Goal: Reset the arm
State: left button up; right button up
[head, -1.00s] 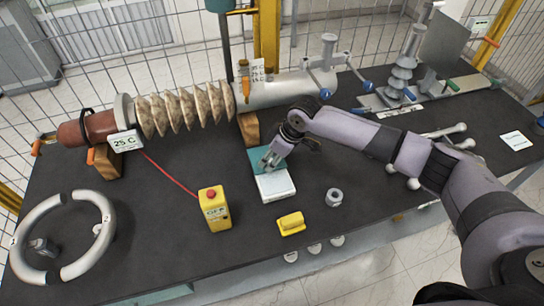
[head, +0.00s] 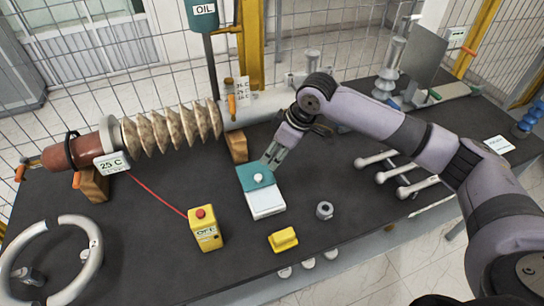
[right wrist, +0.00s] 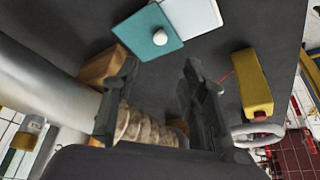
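My right gripper (head: 272,161) hangs over the dark table, just behind a teal-and-white box with a white round knob (head: 259,177). In the right wrist view its two fingers (right wrist: 155,100) stand apart with nothing between them. The teal-and-white box (right wrist: 148,35) lies beyond the fingertips there, apart from them. My right arm reaches in from the right in the head view. My left gripper does not show.
A ribbed bushing (head: 172,131) lies on wooden blocks at the back left. A yellow box with a red button (head: 205,230), a yellow block (head: 283,239), a metal nut (head: 324,210) and a split grey ring (head: 20,250) are on the table (head: 150,250).

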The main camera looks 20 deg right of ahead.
dwell(0.4)
jog(key=s+a+f+y, duration=0.1)
jog(key=s+a+f, duration=0.8)
jog(key=s+a, duration=0.3)
jog(key=s+d+m, duration=0.1)
jog(key=s, duration=0.1)
jog(key=s+d+f+m, duration=0.1)
jog(key=s+d, duration=0.1)
jog(key=s, duration=0.1)
jog(key=s+d+m+t, duration=0.1)
jog(key=s, duration=0.1)
jog(key=shift+s+d+f+h, duration=0.15)
jog(key=shift+d+f+h, duration=0.05)
jog(key=shift+f+h, duration=0.1)
jog(key=s+d+f+m+h, duration=0.3)
jog(key=s+d+m, duration=0.2)
jog(key=s+d, duration=0.5)
notch_tip(320, 180, down, 30)
jog(key=s+g+b, duration=0.2)
jog(key=s+b, duration=0.1)
jog(key=s+d+f+n+g+b, duration=0.1)
jog(key=s+d+f+b, duration=0.1)
jog(key=s+f, duration=1.3)
jog(key=shift+s+d+f+h, duration=0.25)
jog(key=shift+f+h, duration=0.05)
jog(key=shift+f, duration=0.3)
